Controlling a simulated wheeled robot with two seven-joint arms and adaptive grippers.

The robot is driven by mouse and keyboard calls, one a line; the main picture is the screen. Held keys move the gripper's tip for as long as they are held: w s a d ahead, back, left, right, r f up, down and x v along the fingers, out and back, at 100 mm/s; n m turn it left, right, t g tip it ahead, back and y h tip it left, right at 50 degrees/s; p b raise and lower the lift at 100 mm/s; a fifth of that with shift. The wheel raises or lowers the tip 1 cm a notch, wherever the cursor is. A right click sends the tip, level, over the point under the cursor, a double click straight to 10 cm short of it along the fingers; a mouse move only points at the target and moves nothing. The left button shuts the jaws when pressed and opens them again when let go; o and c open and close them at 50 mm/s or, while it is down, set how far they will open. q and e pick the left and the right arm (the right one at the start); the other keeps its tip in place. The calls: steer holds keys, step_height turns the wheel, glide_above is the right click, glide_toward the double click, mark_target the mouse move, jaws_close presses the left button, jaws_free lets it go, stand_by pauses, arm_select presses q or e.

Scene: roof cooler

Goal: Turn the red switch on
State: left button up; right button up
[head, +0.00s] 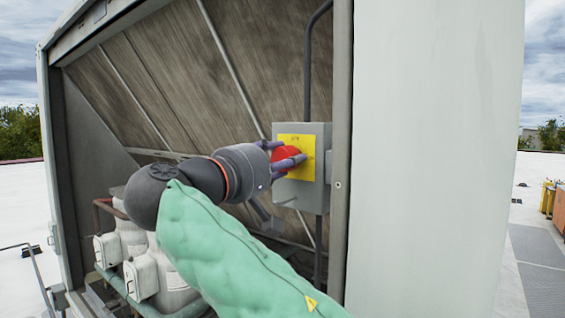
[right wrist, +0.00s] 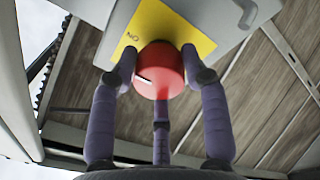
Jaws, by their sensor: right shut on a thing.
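The red switch (head: 286,156) is a round knob on a yellow plate (head: 303,145), fixed to a grey box (head: 318,185) inside the cooler's open side. My right gripper (head: 284,155) is at the switch, its purple fingers closed around the knob. In the right wrist view the red switch (right wrist: 159,70) sits between the fingers of my right gripper (right wrist: 160,85), with a pale mark on the knob. Part of the knob is hidden by the fingers. My left gripper is not in view.
A grey post (head: 341,120) and a wide pale panel (head: 430,150) stand just right of the box. A conduit (head: 309,60) runs up from it. White compressors (head: 145,270) with pipes sit at lower left. Open roof lies beyond the cooler.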

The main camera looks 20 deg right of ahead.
steer(key=shift+a, duration=0.1)
stand_by(0.3)
steer(key=o, duration=1.1)
steer(key=shift+w, duration=0.1)
steer(key=shift+o, duration=0.2)
steer(key=shift+w, duration=0.1)
steer(key=shift+s+a, duration=0.15)
steer(key=shift+s, duration=0.1)
steer(key=v, duration=1.1)
steer(key=shift+a, duration=0.35)
steer(key=shift+f, duration=0.15)
